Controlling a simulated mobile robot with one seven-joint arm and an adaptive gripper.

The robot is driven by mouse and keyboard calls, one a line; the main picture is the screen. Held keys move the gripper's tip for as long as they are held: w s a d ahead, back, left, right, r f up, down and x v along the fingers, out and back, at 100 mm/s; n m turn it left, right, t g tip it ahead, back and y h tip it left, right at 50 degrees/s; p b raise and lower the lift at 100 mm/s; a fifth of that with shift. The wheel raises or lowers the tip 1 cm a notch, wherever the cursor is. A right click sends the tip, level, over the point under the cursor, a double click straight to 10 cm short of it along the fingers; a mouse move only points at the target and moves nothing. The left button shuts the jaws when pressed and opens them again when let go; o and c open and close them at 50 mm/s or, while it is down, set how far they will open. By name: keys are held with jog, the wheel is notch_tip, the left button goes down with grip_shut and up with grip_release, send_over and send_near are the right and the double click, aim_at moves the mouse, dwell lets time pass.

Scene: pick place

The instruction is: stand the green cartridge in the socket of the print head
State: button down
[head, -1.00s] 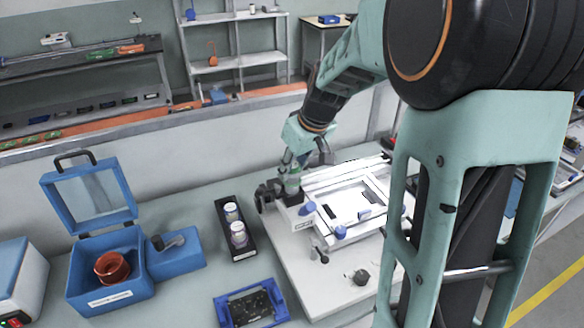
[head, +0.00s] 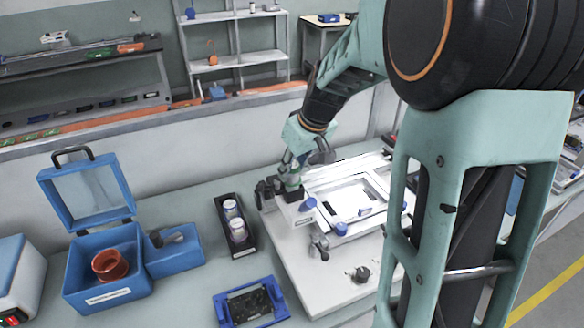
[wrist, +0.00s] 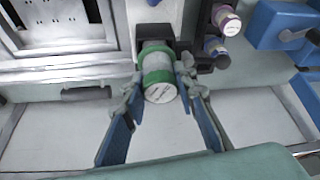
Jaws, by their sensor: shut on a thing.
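The green cartridge (wrist: 157,76) is a short green and pale cylinder with a round whitish end facing the wrist camera. My gripper (wrist: 161,84) is shut on it, one finger on each side. The black print head (wrist: 181,47) is right behind the cartridge in the wrist view, and its socket is hidden. I cannot tell whether the cartridge is inside the socket or only over it. In the head view my gripper (head: 292,182) is low over the print head, at the left edge of the white printer (head: 290,245).
Further left are an open blue box (head: 85,298) with a reddish ring and a blue block (head: 180,262). A blue-framed device (head: 222,312) lies in front. Bare bench shows between them.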

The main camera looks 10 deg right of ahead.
dwell(0.4)
jog(key=c, duration=1.5)
grip_release()
jog(key=shift+f, duration=0.1)
jog(key=shift+c, duration=0.2)
jog(key=c, duration=0.3)
jog(key=shift+r+p, duration=2.2)
jog(key=shift+r, duration=1.4)
